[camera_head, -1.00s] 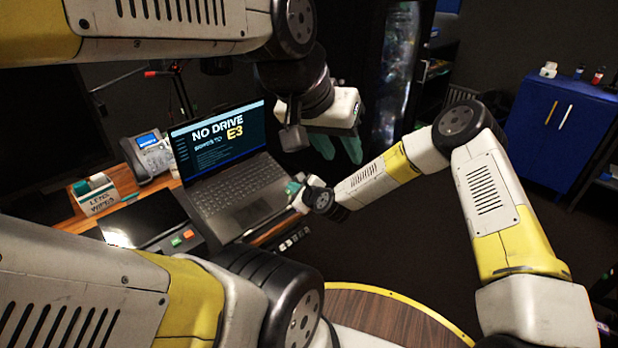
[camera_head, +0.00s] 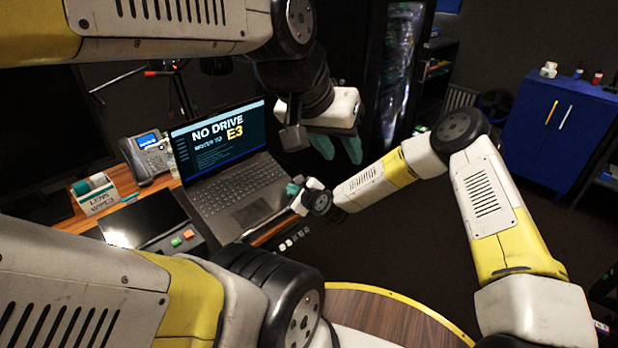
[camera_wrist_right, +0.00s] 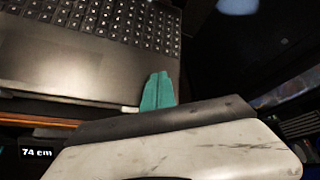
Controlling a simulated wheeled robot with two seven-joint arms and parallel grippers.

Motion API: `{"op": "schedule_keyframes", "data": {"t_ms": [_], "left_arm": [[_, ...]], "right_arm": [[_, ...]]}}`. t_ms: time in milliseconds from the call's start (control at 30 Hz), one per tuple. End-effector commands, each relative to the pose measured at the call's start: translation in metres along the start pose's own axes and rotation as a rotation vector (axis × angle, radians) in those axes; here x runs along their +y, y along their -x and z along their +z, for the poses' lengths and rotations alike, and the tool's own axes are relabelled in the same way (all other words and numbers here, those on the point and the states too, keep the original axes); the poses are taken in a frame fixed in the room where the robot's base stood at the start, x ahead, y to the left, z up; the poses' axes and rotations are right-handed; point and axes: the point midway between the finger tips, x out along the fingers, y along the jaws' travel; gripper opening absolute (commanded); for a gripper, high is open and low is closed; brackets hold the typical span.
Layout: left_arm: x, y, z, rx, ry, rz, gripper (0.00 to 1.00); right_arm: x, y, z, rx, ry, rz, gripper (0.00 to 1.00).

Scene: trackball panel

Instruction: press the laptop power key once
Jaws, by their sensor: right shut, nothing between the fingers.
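The open laptop (camera_head: 238,178) stands on the desk, its screen lit with "NO DRIVE". Its keyboard also shows in the right wrist view (camera_wrist_right: 95,22). I cannot pick out the power key among the dark keys. My right gripper (camera_head: 292,189) is at the laptop's right edge. In the right wrist view its teal fingers (camera_wrist_right: 158,91) are shut and empty, over the right front corner of the palm rest; I cannot tell whether they touch it. My left gripper (camera_head: 340,149) hangs to the right of the screen, its teal fingers apart and empty.
A desk phone (camera_head: 148,158) and a lens wipes box (camera_head: 97,194) stand left of the laptop. A dark panel with green and red buttons (camera_head: 182,238) lies in front. A blue cabinet (camera_head: 555,130) is far right. The floor right of the desk looks clear.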

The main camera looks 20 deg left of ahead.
Motion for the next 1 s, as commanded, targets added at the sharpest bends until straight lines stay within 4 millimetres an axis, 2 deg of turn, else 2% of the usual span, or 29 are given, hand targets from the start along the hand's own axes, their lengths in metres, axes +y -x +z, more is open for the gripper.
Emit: {"op": "schedule_keyframes", "data": {"t_ms": [500,1000], "left_arm": [[0.0,0.0,0.0,0.0,0.0,0.0,0.36],[0.0,0.0,0.0,0.0,0.0,0.0,0.36]], "right_arm": [[0.001,-0.002,-0.001,0.0,0.0,0.0,0.0],[-0.007,0.009,0.006,0.001,0.0,0.0,0.0]]}}
